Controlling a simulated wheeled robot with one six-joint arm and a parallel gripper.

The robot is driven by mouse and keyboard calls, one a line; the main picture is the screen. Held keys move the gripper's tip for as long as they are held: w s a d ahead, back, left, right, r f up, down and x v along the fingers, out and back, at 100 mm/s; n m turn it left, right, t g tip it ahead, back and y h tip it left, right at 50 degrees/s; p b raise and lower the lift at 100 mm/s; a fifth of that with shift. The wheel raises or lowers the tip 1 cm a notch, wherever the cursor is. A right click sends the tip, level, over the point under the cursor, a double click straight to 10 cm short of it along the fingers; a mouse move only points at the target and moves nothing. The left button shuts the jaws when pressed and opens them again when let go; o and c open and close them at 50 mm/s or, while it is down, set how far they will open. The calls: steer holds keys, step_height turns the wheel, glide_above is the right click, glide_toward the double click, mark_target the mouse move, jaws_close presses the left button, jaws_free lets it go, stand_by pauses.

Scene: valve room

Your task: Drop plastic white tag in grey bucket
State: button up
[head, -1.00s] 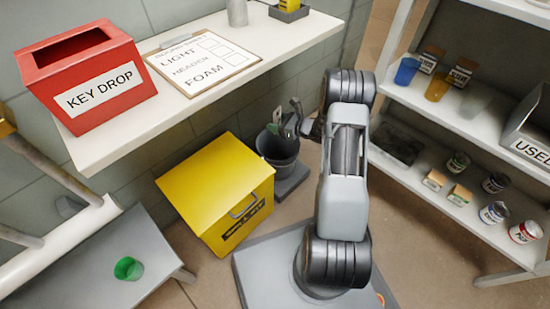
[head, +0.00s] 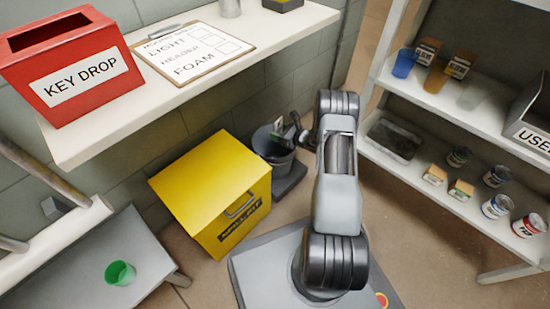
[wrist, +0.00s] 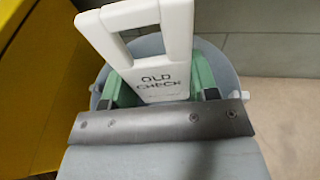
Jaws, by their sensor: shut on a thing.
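The plastic white tag (wrist: 155,75) has a loop handle and reads "OLD CHECK" in the wrist view. My gripper (wrist: 160,92) is shut on it, with a green finger pad on each side. The grey bucket (wrist: 228,68) shows behind and below the tag in the wrist view. I cannot tell how far the tag is above or inside the rim.
A yellow box (head: 205,180) stands close left of the bucket. The shelf (head: 170,95) with the red key drop box (head: 75,75) and clipboard (head: 195,50) overhangs at the left. A rack (head: 455,115) with cups and cans stands at the right.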

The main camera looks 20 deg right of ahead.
steer(key=shift+f, duration=0.15)
steer(key=o, duration=1.1)
steer(key=shift+c, duration=0.2)
steer(key=p+v, duration=0.4)
steer(key=v, duration=0.9)
steer(key=shift+s+d+p, duration=0.25)
steer(key=shift+p, duration=0.1)
